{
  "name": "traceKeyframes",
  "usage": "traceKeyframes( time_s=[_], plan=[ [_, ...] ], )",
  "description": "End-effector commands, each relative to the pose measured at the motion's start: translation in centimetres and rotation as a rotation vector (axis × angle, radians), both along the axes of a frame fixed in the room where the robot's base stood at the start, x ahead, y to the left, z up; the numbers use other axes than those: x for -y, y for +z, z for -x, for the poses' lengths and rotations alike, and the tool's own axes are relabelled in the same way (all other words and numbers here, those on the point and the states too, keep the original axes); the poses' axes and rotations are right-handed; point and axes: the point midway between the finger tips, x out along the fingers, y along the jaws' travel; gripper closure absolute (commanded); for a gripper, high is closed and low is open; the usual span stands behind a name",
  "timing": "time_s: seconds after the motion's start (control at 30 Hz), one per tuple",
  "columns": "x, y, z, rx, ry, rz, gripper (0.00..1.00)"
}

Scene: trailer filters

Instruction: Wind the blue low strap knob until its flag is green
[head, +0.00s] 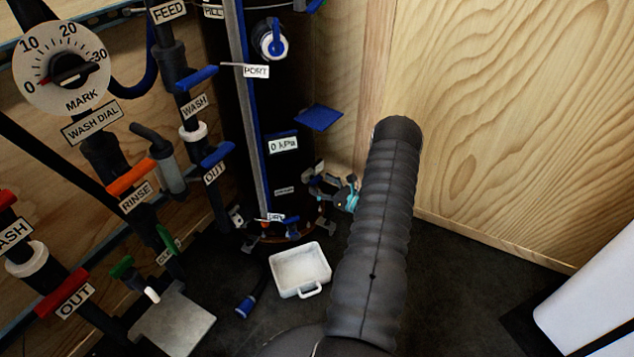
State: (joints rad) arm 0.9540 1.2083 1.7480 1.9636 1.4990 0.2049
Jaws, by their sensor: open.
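A tall black tank (228,75) stands against the plywood walls. My gripper (318,187) is small in the head view, low at the right side of the tank, at the end of my dark sleeved arm. Its jaws are open. I cannot make out the blue low strap knob or its flag; the gripper and arm cover part of that area. Whether the gripper touches anything there is too small to tell. A flat blue plate (318,118) sticks out from the tank above the gripper.
A white tray (300,270) and a blue-handled tool (247,303) lie on the dark floor. Pipes with coloured valve handles and a wash dial (62,68) fill the left. A white object (590,315) stands at the right.

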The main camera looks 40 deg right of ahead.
Motion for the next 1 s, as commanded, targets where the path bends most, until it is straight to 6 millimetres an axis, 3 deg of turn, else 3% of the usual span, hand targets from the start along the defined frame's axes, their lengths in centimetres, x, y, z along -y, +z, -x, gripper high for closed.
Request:
traceKeyframes(
  time_s=[0.2,0.53,0.8,1.0],
  plan=[
    [-0.4,0.0,-1.8,0.001,0.000,0.000,0.21],
    [-0.5,0.0,-2.1,0.000,0.000,-0.001,0.21],
    [-0.5,0.0,-2.1,0.000,0.000,0.000,0.81],
    [-0.4,-0.1,-2.1,0.002,0.000,0.010,0.81]
  ],
)
